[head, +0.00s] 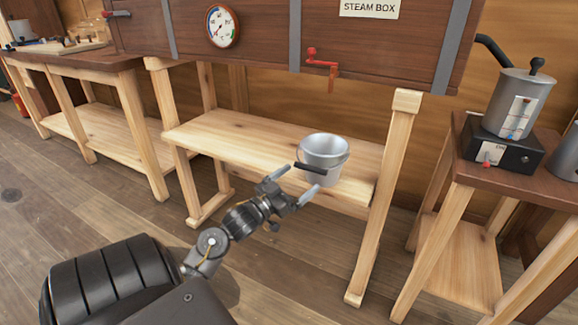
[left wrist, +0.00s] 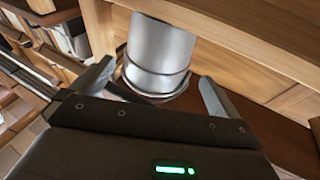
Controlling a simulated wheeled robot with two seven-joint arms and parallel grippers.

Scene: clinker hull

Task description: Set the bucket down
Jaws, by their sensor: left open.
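A grey metal bucket (head: 326,156) is upright at the wooden shelf (head: 235,137) under the steam box, close to the shelf's front edge. It looks to be resting there, but its contact with the shelf is partly hidden. Its dark handle grip (head: 311,168) hangs on the near side. My left gripper (head: 295,183) is open just in front of the bucket, its fingers apart and not closed on the grip. In the left wrist view the bucket (left wrist: 160,45) shows beyond and between the open fingers (left wrist: 157,80). My right gripper is not in view.
The steam box (head: 265,40) with its gauge and red handle (head: 321,62) overhangs the shelf. A wooden post (head: 385,195) stands right of the bucket. A kettle (head: 517,102) sits on a burner on the right table. The shelf left of the bucket is clear.

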